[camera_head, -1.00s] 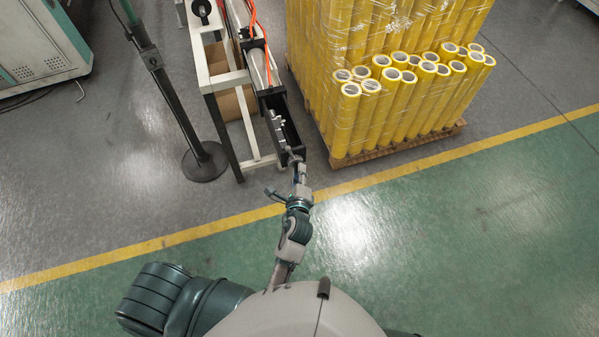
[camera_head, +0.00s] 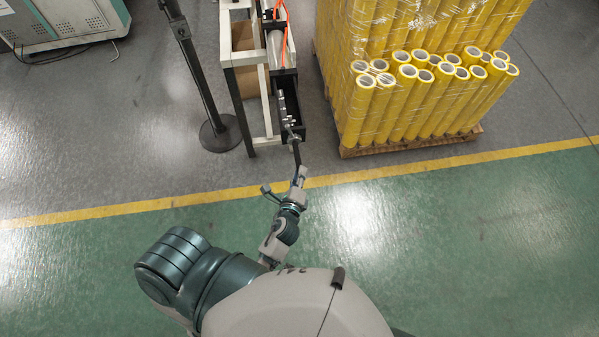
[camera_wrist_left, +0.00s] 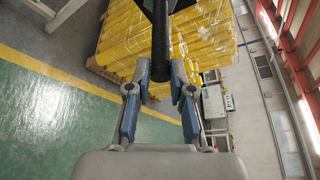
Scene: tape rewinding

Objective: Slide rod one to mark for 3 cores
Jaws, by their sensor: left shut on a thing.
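My left gripper (camera_head: 299,172) is in the lower middle of the head view, just in front of the near end of the rack. It is shut on a dark rod (camera_head: 296,152), which runs from the gripper up to the rack. The left wrist view shows the same rod (camera_wrist_left: 160,40) between the two fingers of the gripper (camera_wrist_left: 161,72). A grey metal part (camera_head: 286,112) lies along the black trough (camera_head: 293,125) beyond the rod. No marks for cores can be made out. My right gripper is not in view.
A pallet (camera_head: 400,146) with several wrapped yellow tubes (camera_head: 410,95) stands right of the rack. A black post on a round base (camera_head: 220,134) stands left of the white frame (camera_head: 243,70). A yellow floor line (camera_head: 130,208) crosses the clear floor.

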